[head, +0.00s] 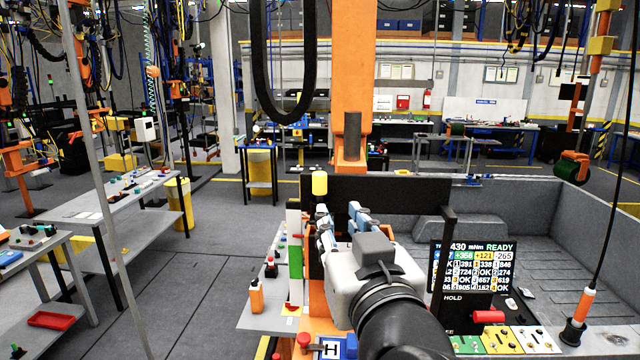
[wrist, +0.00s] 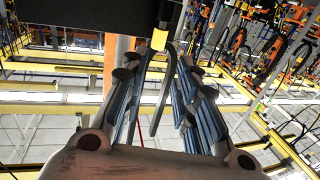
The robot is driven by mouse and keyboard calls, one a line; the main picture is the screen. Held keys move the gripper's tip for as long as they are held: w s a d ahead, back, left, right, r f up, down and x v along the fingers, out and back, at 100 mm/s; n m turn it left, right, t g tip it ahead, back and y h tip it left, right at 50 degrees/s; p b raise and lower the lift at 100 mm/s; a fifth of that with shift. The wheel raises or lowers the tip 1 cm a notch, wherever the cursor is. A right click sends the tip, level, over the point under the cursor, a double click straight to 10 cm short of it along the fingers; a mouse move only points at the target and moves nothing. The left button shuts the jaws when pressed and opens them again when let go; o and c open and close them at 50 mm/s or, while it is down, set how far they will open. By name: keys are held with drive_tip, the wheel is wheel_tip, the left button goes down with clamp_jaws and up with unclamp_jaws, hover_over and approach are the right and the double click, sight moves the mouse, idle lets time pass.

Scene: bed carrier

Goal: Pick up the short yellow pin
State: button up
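A short yellow cylinder (head: 319,183), which looks like the yellow pin, stands upright just beyond and above my gripper's fingertips in the head view. In the wrist view a yellow piece (wrist: 159,40) with a dark top and a grey bent rod below shows at the far end of the finger gap. I cannot tell if it is the same thing. My gripper (head: 340,212) points away from me, its two blue-grey fingers apart with a clear gap. Nothing is seen clamped between them. What the cylinder rests on is partly hidden by the fingers.
A dark panel (head: 400,203) stands behind the gripper, and an orange column (head: 352,80) rises beyond it. A display (head: 475,280) stands to the right. A white and green post (head: 295,255) stands close to the left, beside a grey table (head: 262,318) with small parts.

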approach(321, 185)
drive_tip(key=x, duration=0.4)
drive_tip(key=shift+w+a+f, duration=0.1)
drive_tip(key=shift+w+f, duration=0.1)
drive_tip(key=shift+w, duration=0.05)
drive_tip(key=p+x, duration=0.2)
drive_tip(key=x, duration=0.3)
drive_tip(key=shift+w+r, duration=0.2)
drive_tip(key=shift+s+r, duration=0.1)
drive_tip(key=shift+s, duration=0.1)
clamp_jaws()
